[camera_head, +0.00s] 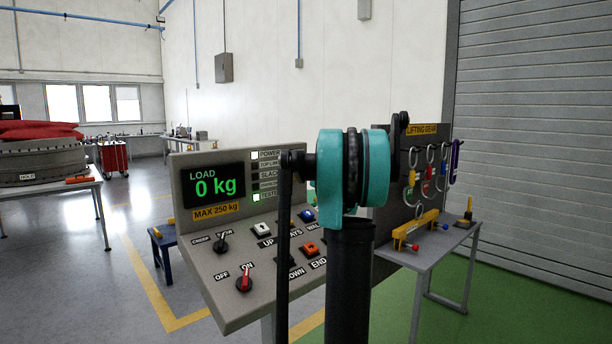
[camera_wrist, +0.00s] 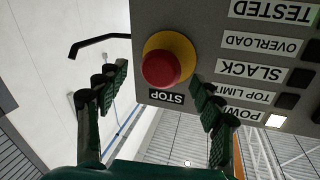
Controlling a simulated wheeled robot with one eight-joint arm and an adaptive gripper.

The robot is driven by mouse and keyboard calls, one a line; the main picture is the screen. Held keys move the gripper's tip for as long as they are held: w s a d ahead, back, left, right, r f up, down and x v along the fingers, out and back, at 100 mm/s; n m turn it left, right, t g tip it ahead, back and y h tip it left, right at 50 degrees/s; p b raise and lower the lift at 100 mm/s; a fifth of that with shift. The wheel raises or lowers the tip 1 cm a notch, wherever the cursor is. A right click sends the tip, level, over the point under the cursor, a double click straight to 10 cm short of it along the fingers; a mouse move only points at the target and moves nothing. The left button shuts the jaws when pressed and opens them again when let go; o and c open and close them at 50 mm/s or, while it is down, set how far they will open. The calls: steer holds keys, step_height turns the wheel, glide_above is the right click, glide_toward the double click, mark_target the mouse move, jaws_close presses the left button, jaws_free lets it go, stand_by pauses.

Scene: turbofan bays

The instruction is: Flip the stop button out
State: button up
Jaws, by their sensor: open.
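The stop button (camera_wrist: 162,67) is a round red knob on a yellow collar, with the label STOP beside it. It sits near the edge of the grey control panel (camera_wrist: 200,10), which appears upside down in the wrist view. My gripper (camera_wrist: 158,78) is open, one finger on each side of the button in the picture. The right finger overlaps the panel near the yellow collar; I cannot tell whether either finger touches. In the head view, the control console (camera_head: 210,285) stands in front of me, and the stop button does not show; my teal and black arm covers the console's right part.
The console carries a load display (camera_head: 213,185) reading 0 kg, a red switch (camera_head: 244,281), a black knob (camera_head: 222,240) and several push buttons. A table (camera_head: 430,255) with lifting gear stands at right. A dark bent rod (camera_wrist: 95,43) shows left of the button in the wrist view.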

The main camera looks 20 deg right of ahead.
steer(key=s, duration=1)
steer(key=shift+d, duration=0.3)
